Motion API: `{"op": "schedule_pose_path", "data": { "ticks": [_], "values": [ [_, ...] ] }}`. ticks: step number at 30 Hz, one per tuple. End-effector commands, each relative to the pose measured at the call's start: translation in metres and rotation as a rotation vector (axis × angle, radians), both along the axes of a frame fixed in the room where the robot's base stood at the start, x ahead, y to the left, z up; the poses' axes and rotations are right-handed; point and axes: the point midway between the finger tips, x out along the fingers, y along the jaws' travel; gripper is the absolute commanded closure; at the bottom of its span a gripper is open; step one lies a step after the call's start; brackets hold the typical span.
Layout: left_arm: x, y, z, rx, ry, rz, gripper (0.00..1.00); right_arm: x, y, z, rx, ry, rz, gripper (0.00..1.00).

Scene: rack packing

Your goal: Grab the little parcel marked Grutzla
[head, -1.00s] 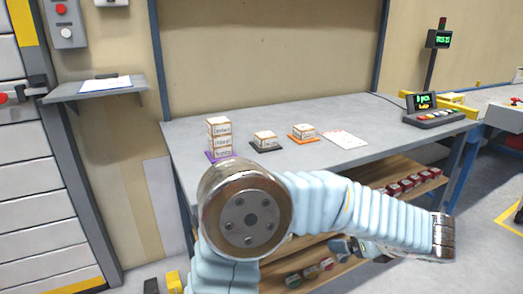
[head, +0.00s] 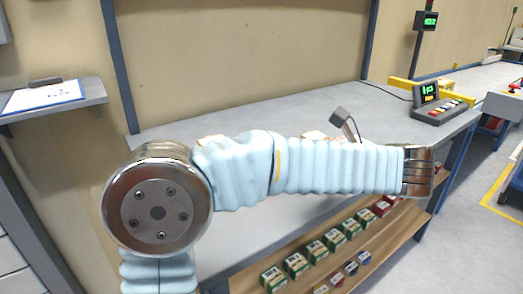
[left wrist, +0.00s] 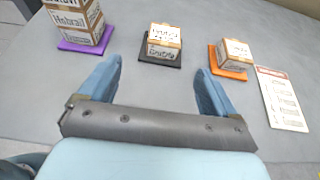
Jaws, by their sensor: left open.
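In the left wrist view a small box-shaped parcel (left wrist: 163,42) with a tan band sits on a black mat (left wrist: 160,59); its print is too blurred to read surely. Another parcel (left wrist: 235,55) sits on an orange mat (left wrist: 229,68). A stack of parcels (left wrist: 75,20) stands on a purple mat (left wrist: 90,44); one label looks like "Habrail". My left gripper (left wrist: 156,68) is open and empty, its fingers pointing towards the black-mat parcel, which is just beyond the tips. In the head view my left arm hides most of the parcels. My right gripper is not in view.
A printed card (left wrist: 282,98) lies right of the orange mat. A console with coloured buttons (head: 440,108) stands at the table's right end. Green-and-white boxes (head: 297,265) stand on the wooden shelf below.

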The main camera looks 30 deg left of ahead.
Motion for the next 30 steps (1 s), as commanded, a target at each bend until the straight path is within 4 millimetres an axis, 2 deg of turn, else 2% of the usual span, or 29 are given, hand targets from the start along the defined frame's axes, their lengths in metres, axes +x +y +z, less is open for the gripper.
{"op": "schedule_pose_path", "data": {
  "ticks": [10, 17, 25, 30],
  "values": [
    [0.024, 0.058, -0.026, 0.001, 0.001, 0.004, 0.08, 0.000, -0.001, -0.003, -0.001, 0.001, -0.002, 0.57],
    [0.032, 0.075, -0.033, 0.000, 0.002, 0.004, 0.08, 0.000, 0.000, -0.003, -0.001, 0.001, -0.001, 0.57],
    [0.052, 0.108, -0.046, 0.000, 0.003, 0.003, 0.08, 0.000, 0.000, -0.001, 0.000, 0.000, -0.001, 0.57],
    [0.055, 0.113, -0.049, 0.000, 0.002, 0.001, 0.08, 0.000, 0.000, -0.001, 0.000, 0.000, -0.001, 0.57]
  ]
}}
